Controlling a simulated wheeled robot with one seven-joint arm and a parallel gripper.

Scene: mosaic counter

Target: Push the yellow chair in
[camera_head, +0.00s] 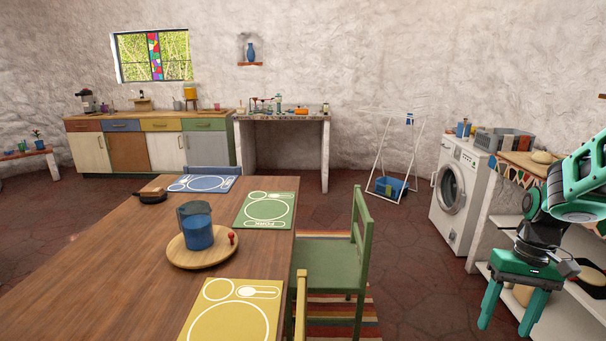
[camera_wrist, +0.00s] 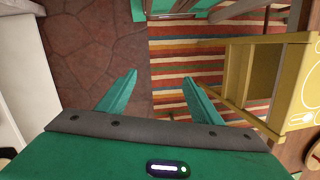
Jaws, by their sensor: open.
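The yellow chair shows at the bottom of the head view as a narrow strip of its back (camera_head: 301,306), beside the table (camera_head: 120,245) near the yellow placemat (camera_head: 232,312). Most of it is cut off there. In the wrist view the yellow chair (camera_wrist: 236,74) is at the right, on a striped rug, close to the table side. My gripper (camera_head: 508,322) is at the right of the head view, pointing down, open and empty. In the wrist view my gripper (camera_wrist: 158,88) has its teal fingers spread over floor and rug, apart from the chair.
A green chair (camera_head: 338,262) stands beyond the yellow one on the striped rug (camera_head: 333,316). A white shelf unit (camera_head: 565,303) and washing machine (camera_head: 459,195) line the right side. Floor (camera_head: 415,275) is clear between them and the chairs.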

